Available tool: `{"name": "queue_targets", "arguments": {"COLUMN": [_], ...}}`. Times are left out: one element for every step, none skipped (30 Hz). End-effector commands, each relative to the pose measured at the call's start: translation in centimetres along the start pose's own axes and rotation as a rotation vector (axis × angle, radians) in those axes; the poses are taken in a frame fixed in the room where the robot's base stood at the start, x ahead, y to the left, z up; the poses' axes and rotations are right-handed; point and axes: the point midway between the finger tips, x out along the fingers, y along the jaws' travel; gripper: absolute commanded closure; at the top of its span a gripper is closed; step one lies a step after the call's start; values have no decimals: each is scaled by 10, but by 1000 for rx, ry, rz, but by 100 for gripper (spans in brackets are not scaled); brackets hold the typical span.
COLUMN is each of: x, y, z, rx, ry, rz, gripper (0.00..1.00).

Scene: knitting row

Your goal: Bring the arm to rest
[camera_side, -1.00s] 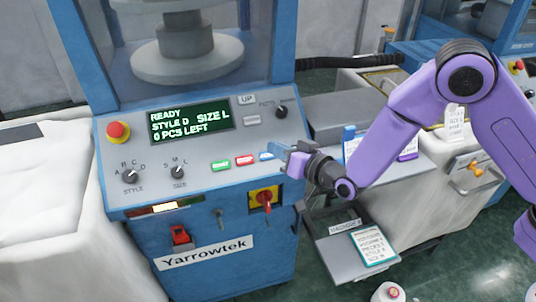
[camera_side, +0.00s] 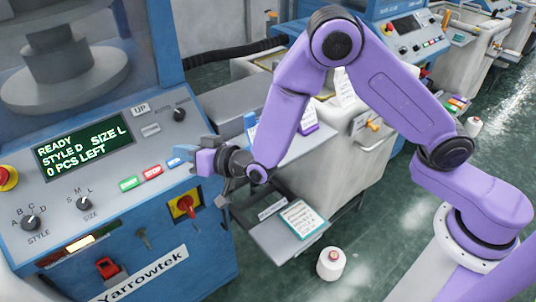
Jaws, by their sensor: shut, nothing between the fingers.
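My purple arm (camera_side: 290,95) is bent, with its elbow high and its forearm sloping down to the left. My gripper (camera_side: 187,152) is shut and empty. It is in front of the blue machine's control panel (camera_side: 95,165), close to the blue button (camera_side: 175,162) at the right end of the button row. The button shows beside the fingertips; whether they touch the panel I cannot tell. The panel's display (camera_side: 85,150) reads READY, STYLE D, SIZE L, 0 PCS LEFT.
A yellow switch plate with a red handle (camera_side: 187,206) is below my gripper. A tray with a card (camera_side: 300,220) sits lower right of it. A white bin (camera_side: 335,150) stands behind my forearm. A yarn cone (camera_side: 331,264) stands on the open green floor (camera_side: 400,240).

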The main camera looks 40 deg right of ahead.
Motion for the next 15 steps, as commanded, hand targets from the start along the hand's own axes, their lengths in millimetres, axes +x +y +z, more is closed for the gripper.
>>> {"name": "queue_targets", "arguments": {"x": [0, -1, -3, -5, -8, -13, -18, -24, -34, -42, -51, -64, -74, -84, -100], "y": [0, -1, -2, -3, -5, -8, -11, -13, -16, -18, -21, -23, -24, -25, -26], "z": [0, 0, 0, -1, -1, -1, -1, -1, 0, 0, 1, 2, 3, 4, 5], "rx": [0, -1, -4, -6, -11, -18, -24, -33, -48, -61, -76, -96, -114, -133, -158], "ry": [-4, -10, -25, -40, -61, -97, -129, -165, -218, -260, -303, -357, -400, -440, -495], "rz": [-1, -2, -6, -9, -15, -23, -31, -39, -52, -62, -72, -86, -96, -107, -120], "gripper": [100, 100, 100, 100, 100, 100, 100, 100, 100, 100, 100, 100, 100, 100, 100]}}
